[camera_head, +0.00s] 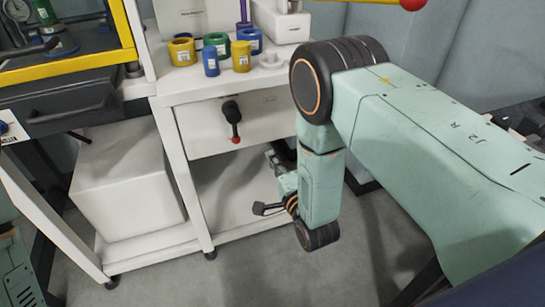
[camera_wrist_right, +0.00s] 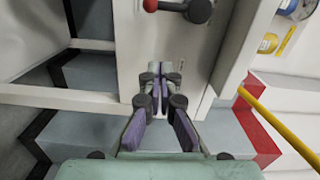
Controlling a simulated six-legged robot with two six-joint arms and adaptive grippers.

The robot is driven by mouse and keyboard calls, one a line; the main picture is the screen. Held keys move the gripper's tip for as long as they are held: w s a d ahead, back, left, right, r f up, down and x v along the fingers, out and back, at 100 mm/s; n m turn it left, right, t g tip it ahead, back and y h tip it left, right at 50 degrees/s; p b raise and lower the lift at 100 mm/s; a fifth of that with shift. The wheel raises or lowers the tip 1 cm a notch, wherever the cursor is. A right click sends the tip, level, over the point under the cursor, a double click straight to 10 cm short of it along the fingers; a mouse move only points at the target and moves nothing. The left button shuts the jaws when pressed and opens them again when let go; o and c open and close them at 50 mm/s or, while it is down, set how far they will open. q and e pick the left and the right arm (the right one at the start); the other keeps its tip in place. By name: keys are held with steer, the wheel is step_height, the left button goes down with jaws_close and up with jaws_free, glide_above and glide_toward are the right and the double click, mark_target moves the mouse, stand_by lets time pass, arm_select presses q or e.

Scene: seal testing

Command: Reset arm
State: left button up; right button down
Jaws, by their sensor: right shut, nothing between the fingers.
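My right arm reaches in from the right in the head view and bends down in front of the white cart. My right gripper (camera_head: 274,158) is partly hidden behind its own wrist link, near the cart's lower opening. In the right wrist view its two fingers (camera_wrist_right: 160,72) meet at the tips and hold nothing. They point toward a pale panel, below a dark handle with a red ball end (camera_wrist_right: 199,10). I cannot tell whether the tips touch the panel. My left gripper is not in view.
The white cart (camera_head: 185,165) carries yellow, green and blue rings and cylinders (camera_head: 242,57) on top. Its front handle (camera_head: 232,112) sticks out. A yellow-framed machine (camera_head: 70,68) stands at left, above a white box (camera_head: 128,185). Grey floor (camera_head: 290,265) is open in front.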

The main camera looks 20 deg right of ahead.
steer(key=shift+d, duration=0.1)
steer(key=s+d+f+n+g+h, duration=0.1)
steer(key=s+d+f+n+g, duration=0.2)
steer(key=s+f+n+g, duration=1)
steer(key=s+n+g, duration=0.1)
steer(key=s+g, duration=0.1)
steer(key=s, duration=1)
steer(key=s+d+f+n+g, duration=0.1)
steer(key=s+g, duration=0.2)
steer(key=s, duration=1)
steer(key=shift+s+d+n+h, duration=0.15)
steer(key=shift+d+n+h, duration=0.15)
steer(key=shift+f, duration=0.15)
